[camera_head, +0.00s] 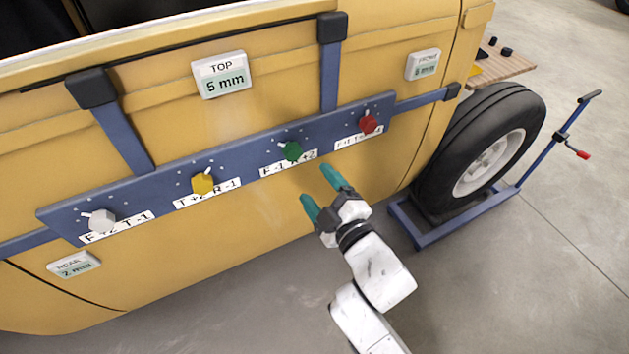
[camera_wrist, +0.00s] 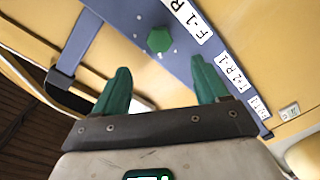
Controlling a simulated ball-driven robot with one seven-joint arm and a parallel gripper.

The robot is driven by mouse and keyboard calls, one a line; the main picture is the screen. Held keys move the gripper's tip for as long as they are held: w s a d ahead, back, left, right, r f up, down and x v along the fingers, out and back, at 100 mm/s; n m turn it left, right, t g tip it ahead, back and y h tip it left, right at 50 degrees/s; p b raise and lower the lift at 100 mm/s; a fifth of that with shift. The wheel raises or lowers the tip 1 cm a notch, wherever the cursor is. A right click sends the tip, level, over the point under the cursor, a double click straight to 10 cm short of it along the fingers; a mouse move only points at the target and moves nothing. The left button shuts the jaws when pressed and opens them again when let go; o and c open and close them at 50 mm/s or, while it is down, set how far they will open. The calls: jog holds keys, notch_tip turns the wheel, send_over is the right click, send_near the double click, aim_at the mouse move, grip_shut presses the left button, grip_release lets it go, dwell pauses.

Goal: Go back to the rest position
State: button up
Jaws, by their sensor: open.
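My gripper (camera_head: 318,188) has teal fingers that stand apart with nothing between them. It hangs in front of the yellow body panel, a little below the green knob (camera_head: 291,151) on the blue bar (camera_head: 245,165). In the wrist view my gripper (camera_wrist: 160,88) is open, and the green knob (camera_wrist: 160,40) shows beyond and between the fingertips, apart from them. The bar also carries a white knob (camera_head: 101,220), a yellow knob (camera_head: 202,183) and a red knob (camera_head: 368,123), each with a printed label beside or below it.
The yellow vehicle body (camera_head: 225,255) fills the left and middle. Display boxes reading TOP 5 mm (camera_head: 220,75) and REAR 2 mm (camera_head: 74,264) are on it; another (camera_head: 422,64) sits at upper right. A wheel (camera_head: 480,150) rests on a blue dolly (camera_head: 460,226). Floor at lower right is clear.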

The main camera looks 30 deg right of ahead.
dwell(0.5)
jog(key=s+d+f+m+g+h, duration=0.3)
jog(key=s+d+f+m+g, duration=0.2)
jog(key=d+f, duration=0.15)
jog(key=s+f+m+g+y, duration=0.1)
jog(key=s+f+m+g, duration=0.2)
jog(key=s, duration=0.8)
jog(key=s+d+f+m+g+y, duration=0.1)
jog(key=s+f+m+g, duration=0.2)
jog(key=s+f+g, duration=0.3)
jog(key=s+g, duration=0.2)
jog(key=s, duration=0.3)
jog(key=shift+s+f+m+g, duration=0.15)
jog(key=shift+s+m+g, duration=0.15)
jog(key=shift+s, duration=0.05)
